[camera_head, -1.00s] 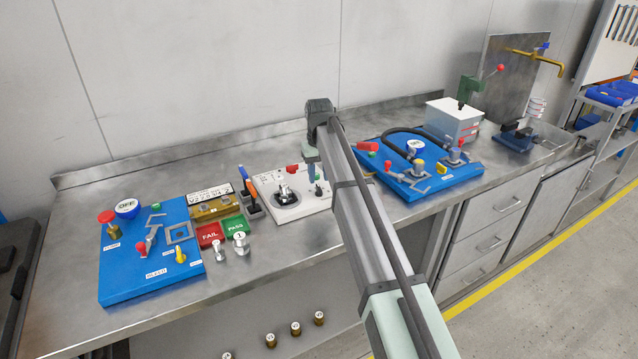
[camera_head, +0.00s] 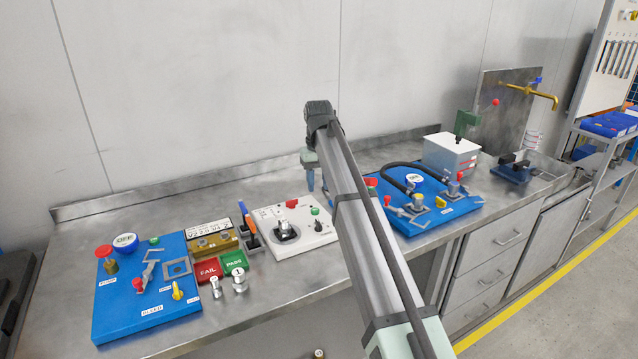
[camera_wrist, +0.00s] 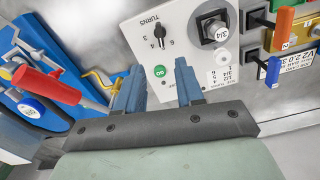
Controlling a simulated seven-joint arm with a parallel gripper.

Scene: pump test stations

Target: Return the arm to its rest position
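My gripper (camera_head: 310,178) hangs at the end of my arm over the bench, near the back wall. In the wrist view its two blue fingers (camera_wrist: 158,90) stand apart with nothing held between them; it is open. In that view the fingers overlap the near edge of the white control box (camera_wrist: 190,45), which has a TURNS dial, a green GO button and a clamp marked 3/4. The head view shows the box (camera_head: 315,232) below and beside the gripper. I cannot tell the exact height above it. My forearm hides part of the bench.
A left blue board (camera_head: 150,300) carries a red knob and clamps. Red FAIL (camera_head: 207,270) and green PASS pads stand next to metal fittings. A right blue board (camera_head: 445,214) has a black hose. A grey-white box (camera_head: 450,155) and brass tap (camera_head: 540,92) stand further right.

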